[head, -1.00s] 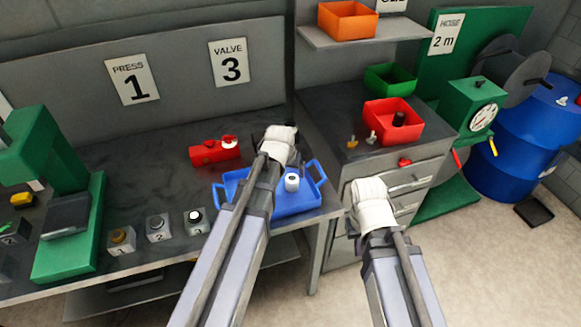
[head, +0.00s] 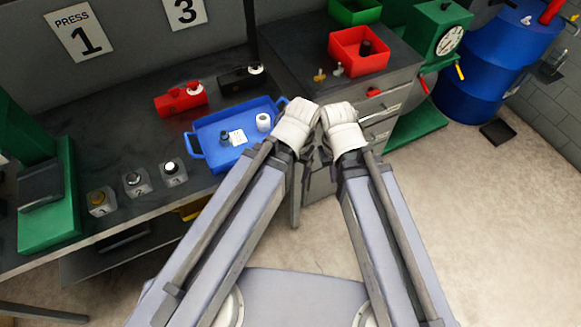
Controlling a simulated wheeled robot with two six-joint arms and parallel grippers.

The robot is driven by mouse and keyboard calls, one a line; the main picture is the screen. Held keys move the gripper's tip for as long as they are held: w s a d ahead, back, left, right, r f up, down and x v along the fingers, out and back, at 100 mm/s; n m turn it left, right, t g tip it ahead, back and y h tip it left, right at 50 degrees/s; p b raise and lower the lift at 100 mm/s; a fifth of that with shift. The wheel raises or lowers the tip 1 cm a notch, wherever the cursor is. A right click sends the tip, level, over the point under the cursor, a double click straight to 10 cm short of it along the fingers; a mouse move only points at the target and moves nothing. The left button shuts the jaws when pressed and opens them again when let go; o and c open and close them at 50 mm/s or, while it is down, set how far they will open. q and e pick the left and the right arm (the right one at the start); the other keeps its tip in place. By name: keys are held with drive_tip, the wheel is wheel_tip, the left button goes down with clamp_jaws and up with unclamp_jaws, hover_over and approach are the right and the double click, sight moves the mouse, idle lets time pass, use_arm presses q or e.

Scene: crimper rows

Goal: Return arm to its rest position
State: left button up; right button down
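My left arm comes in from the lower left, and its white wrist ends in my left gripper (head: 299,128), just right of the blue tray. My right arm comes in from the lower right, and its white wrist ends in my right gripper (head: 341,128), in front of the grey drawer cabinet. The two wrists are close together, nearly touching in the picture. The wrists mostly hide the fingers, so I cannot tell whether either gripper is open or shut. No held object shows at either one.
The blue tray (head: 205,153) on the bench holds a white roll, a small dark part and a white label. Red (head: 180,98) and black valve blocks stand behind it. Several numbered button boxes line the bench front. A red bin (head: 345,60) sits on the cabinet.

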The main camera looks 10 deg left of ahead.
drive_tip(key=shift+f, duration=0.1)
wheel_tip(320, 180, down, 4)
drive_tip(key=b, duration=0.4)
idle(0.9)
